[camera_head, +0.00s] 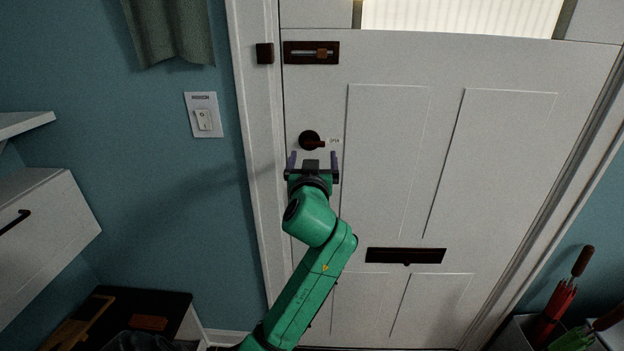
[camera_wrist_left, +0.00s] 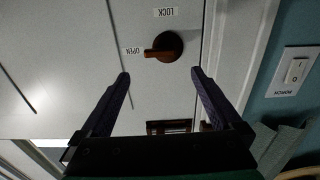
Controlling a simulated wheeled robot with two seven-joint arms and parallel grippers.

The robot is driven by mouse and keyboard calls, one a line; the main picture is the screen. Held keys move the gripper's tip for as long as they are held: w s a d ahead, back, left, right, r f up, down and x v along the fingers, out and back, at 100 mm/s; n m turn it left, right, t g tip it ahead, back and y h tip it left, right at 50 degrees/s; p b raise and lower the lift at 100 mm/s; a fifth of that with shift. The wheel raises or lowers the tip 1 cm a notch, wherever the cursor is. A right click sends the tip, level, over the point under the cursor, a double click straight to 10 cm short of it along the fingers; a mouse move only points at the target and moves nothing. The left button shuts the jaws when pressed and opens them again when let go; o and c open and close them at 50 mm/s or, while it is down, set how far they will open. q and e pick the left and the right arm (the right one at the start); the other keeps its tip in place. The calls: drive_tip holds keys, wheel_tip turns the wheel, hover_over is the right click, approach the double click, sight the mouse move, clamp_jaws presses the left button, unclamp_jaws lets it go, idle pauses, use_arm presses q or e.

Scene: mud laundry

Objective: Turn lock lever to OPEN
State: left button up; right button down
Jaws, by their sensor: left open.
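The lock lever (camera_head: 310,141) is a dark brown round knob with a short reddish-brown arm, mounted on the white door. Its arm points right, toward the OPEN label (camera_head: 334,141). In the left wrist view the lever (camera_wrist_left: 166,46) points at the OPEN label (camera_wrist_left: 132,51), and the LOCK label (camera_wrist_left: 164,12) lies above it. My left gripper (camera_head: 312,156) is open and empty, just below the lever in the head view. In the left wrist view its fingertips (camera_wrist_left: 160,74) stand on either side, apart from the lever. My right gripper is not in view.
A slide bolt (camera_head: 311,53) sits higher on the door and a mail slot (camera_head: 405,256) lower. A PORCH light switch (camera_head: 203,115) is on the blue wall at left. A white cabinet (camera_head: 45,240) stands far left; umbrellas (camera_head: 555,308) stand at lower right.

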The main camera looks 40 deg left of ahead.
use_arm(q)
drive_tip(key=b+v, duration=0.1)
drive_tip(key=v, duration=0.6)
drive_tip(key=shift+s+d, duration=0.2)
drive_tip(key=shift+s, duration=0.05)
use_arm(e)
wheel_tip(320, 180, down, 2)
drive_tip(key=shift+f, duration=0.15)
